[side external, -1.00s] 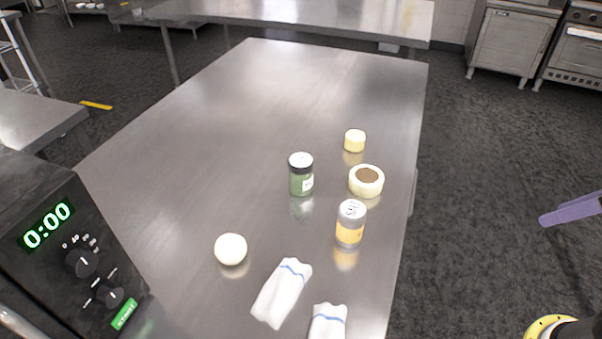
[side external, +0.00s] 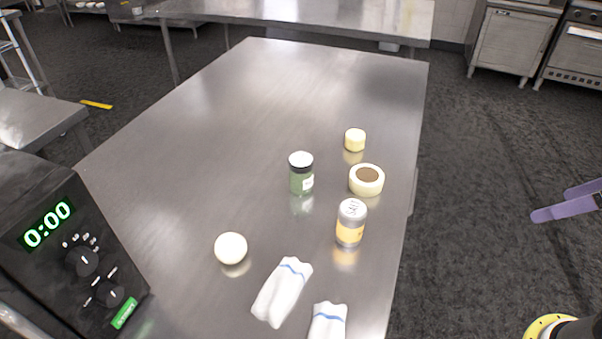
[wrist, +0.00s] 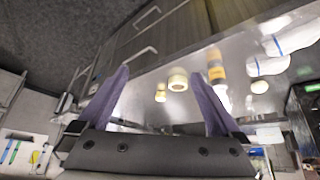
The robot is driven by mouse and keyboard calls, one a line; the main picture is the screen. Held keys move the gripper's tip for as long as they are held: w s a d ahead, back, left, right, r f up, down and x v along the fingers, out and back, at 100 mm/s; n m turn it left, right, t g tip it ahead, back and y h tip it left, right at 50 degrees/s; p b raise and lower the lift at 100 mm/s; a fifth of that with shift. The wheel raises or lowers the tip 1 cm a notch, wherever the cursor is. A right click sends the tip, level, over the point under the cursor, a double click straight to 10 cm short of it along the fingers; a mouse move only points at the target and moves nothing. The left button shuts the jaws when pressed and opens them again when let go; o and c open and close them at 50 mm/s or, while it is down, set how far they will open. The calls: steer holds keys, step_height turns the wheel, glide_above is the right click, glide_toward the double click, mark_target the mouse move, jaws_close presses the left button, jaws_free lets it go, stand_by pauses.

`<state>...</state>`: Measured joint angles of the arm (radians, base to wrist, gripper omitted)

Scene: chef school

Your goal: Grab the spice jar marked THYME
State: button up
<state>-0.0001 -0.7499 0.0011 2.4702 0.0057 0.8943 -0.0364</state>
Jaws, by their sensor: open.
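Writing on both is too small to read, so I cannot tell which is marked THYME. I cannot make out the green jar in the wrist view. My gripper (side external: 548,202) is at the right edge of the side view, beyond the table and apart from both jars. Its purple fingers are open and empty in the wrist view (wrist: 158,73).
A black appliance (side external: 70,255) stands left. The table's far half is clear.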

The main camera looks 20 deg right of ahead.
steer(key=w+a+r+n+t, duration=0.1)
steer(key=w+a+r+n, duration=0.15)
steer(key=w+r, duration=0.8)
steer(key=n+g+y, duration=0.2)
steer(key=n+g, duration=0.1)
steer(key=n, duration=0.1)
glide_above(309, 162)
steer(key=s+d, duration=0.2)
steer(key=s, duration=0.1)
step_height(309, 162, down, 16)
steer(key=shift+m, duration=0.25)
steer(key=x, duration=0.7)
steer(key=shift+a+r, duration=0.1)
steer(key=shift+a, duration=0.15)
steer(key=shift+a+x, duration=0.2)
steer(key=shift+x, duration=2.95)
steer(key=shift+w+r, duration=0.15)
steer(key=c, duration=1.5)
